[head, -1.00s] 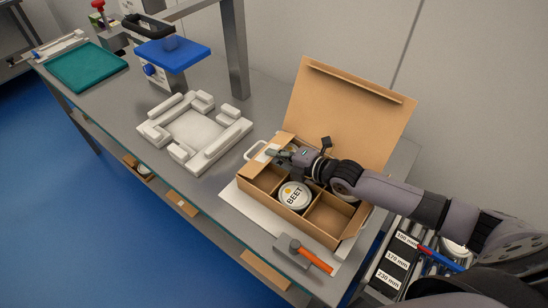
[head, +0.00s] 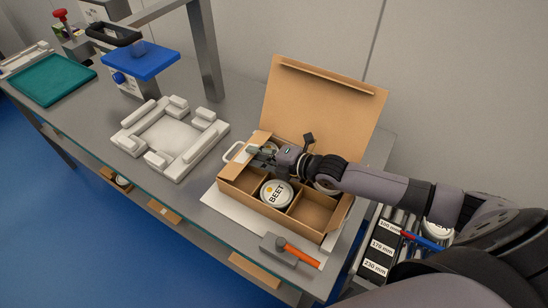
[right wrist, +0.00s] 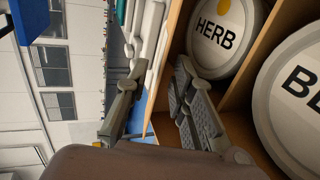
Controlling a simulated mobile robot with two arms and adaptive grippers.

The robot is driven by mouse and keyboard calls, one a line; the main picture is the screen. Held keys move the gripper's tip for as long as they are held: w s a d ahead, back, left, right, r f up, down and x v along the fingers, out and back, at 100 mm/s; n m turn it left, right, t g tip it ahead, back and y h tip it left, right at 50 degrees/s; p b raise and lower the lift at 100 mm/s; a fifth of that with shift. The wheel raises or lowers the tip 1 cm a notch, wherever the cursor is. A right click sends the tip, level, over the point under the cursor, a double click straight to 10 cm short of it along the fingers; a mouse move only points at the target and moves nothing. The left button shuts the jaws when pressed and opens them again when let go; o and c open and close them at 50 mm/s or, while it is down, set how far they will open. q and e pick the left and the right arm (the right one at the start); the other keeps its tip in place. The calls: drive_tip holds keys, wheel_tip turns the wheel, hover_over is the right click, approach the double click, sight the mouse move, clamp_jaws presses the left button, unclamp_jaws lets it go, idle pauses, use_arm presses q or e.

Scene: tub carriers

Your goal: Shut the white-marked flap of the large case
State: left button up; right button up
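The large case (head: 228,190) is an open cardboard box with dividers, its big lid (head: 322,102) standing up at the back. A flap (head: 256,138) stands at its left end, partly behind my gripper; I cannot make out a white mark on it now. My right gripper (head: 258,155) is over the left compartment at that end. In the right wrist view its fingers (right wrist: 160,108) are apart, with a cardboard edge (right wrist: 168,62) between them in the picture; contact is unclear. A HERB tub (right wrist: 222,35) lies beside the right finger. A BEET tub (head: 277,193) sits in the middle compartment. My left gripper is out of view.
A white handle-like loop (head: 232,152) is beside the case's left end. An orange-handled tool (head: 290,250) lies in front. A white fixture (head: 172,138) stands left on the grey bench, a blue-topped device (head: 142,62) behind it. A labelled rack (head: 376,250) is at right.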

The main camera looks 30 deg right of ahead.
drive_tip(key=v, duration=1)
drive_tip(key=shift+s+d+r, duration=0.1)
drive_tip(key=shift+s+r, duration=0.05)
drive_tip(key=shift+s, duration=0.15)
